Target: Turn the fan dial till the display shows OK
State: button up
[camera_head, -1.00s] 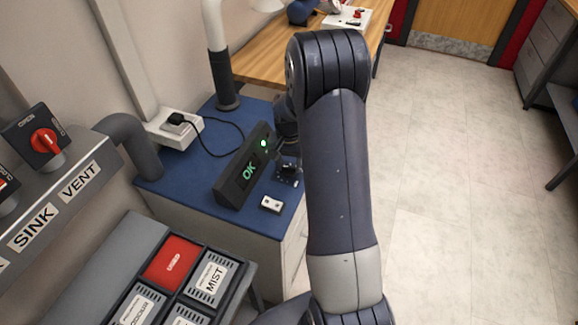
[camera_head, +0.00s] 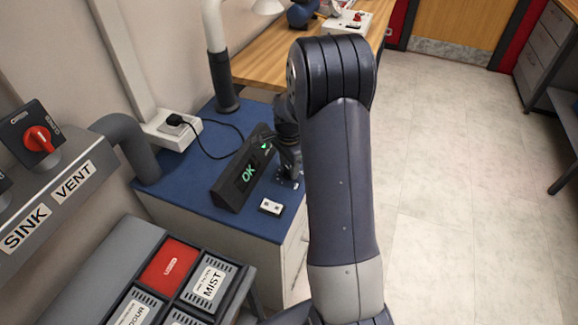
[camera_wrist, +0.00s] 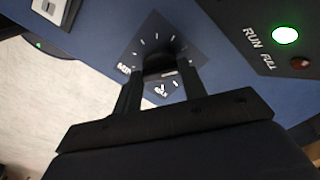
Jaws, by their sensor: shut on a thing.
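The fan dial is a dark round knob (camera_wrist: 160,62) on a dark scale plate (camera_wrist: 150,40) with white tick marks, set in the blue top. My gripper (camera_wrist: 158,80) is shut on the knob, one finger on each side, in the wrist view. In the wrist view a green light (camera_wrist: 285,35) is lit beside RUN, and a dark red light (camera_wrist: 300,63) sits beside FULL. In the head view my arm hides most of the dial.
A small white switch box (camera_head: 271,207) lies on the blue bench (camera_head: 255,224) in front of the display. A grey pipe (camera_head: 130,145), a white socket box (camera_head: 170,130) with a black cable, and a red-handled vent switch (camera_head: 38,139) are at left. Open floor (camera_head: 440,200) lies at right.

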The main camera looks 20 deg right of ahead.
aim_at(289, 169)
jog(key=shift+m, duration=0.4)
jog(key=o, duration=1)
notch_tip(289, 169, up, 11)
jog(key=shift+f, duration=0.1)
dwell(0.3)
notch_tip(289, 169, down, 11)
jog(key=shift+r, duration=0.1)
dwell(0.4)
